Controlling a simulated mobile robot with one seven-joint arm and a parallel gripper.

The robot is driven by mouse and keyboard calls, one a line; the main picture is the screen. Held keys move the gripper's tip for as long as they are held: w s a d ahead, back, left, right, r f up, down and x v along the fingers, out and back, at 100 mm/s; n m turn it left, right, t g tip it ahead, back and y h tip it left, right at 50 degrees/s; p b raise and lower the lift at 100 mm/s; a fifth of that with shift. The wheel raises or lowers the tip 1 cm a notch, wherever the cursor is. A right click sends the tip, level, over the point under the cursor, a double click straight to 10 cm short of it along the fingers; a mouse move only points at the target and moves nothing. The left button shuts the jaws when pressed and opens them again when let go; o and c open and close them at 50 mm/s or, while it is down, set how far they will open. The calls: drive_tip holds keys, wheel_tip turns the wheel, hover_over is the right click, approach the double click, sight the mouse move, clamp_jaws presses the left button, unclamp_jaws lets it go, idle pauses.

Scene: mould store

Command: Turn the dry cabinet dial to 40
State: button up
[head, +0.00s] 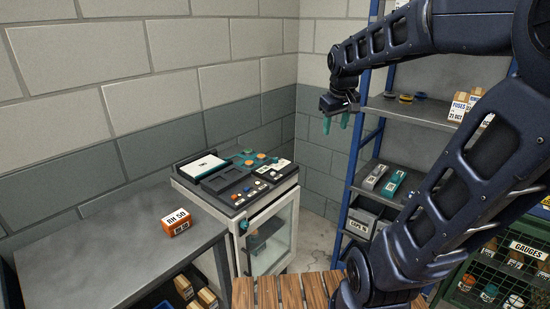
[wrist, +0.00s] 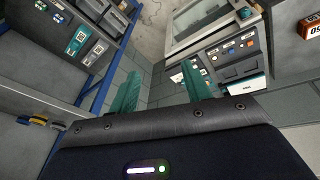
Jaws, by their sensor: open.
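The dry cabinet (head: 283,207) stands against the back wall, with a glass door at its front and a dark control panel (head: 250,179) on top. The panel carries several small coloured knobs or buttons; I cannot tell which is the dial or read its setting. In the wrist view the cabinet (wrist: 200,22) appears at the upper right, beyond the fingers. My gripper (head: 335,124) has teal fingers, apart and empty. It hangs in the air above and to the right of the cabinet, touching nothing. Both fingers show in the wrist view (wrist: 161,76).
A grey bench (head: 90,262) left of the cabinet holds an orange box marked RH 50 (head: 176,222). A blue-framed shelf (head: 425,110) with boxes stands at the right. A wooden slatted surface (head: 285,292) lies in front. The space between gripper and cabinet looks clear.

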drive_tip(key=w+a+n+g, duration=0.1)
drive_tip(key=w+a+n, duration=0.2)
drive_tip(key=w, duration=0.9)
drive_tip(key=n+g, duration=0.2)
drive_tip(key=n, duration=0.7)
hover_over(275, 159)
wheel_tip(275, 159, down, 22)
drive_tip(key=shift+y, duration=0.3)
drive_tip(key=f, duration=1)
drive_tip(key=shift+w+f, duration=0.2)
drive_tip(key=shift+w, duration=0.05)
drive_tip(key=c, duration=1)
